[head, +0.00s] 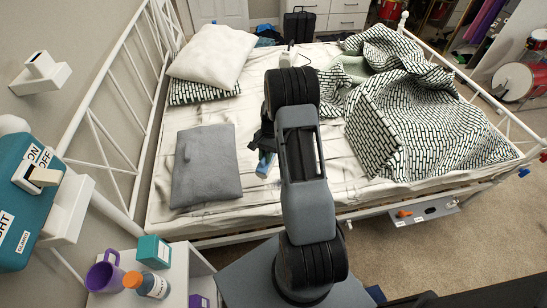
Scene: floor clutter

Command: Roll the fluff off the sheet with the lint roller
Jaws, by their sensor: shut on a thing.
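The white sheet (300,190) covers the bed and is wrinkled. My gripper (264,147) is over the middle of the sheet, partly hidden behind my arm. It is shut on a small blue and pale thing (265,165), which looks like the lint roller. Only part of this thing shows, and I cannot tell whether it touches the sheet. Fluff is too small to make out on the sheet from here.
Pillows (213,55) are at the back left, and a bunched patterned duvet (410,120) covers the right side. A small pale device (289,54) lies near the far edge. White metal rails (113,115) border the left.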

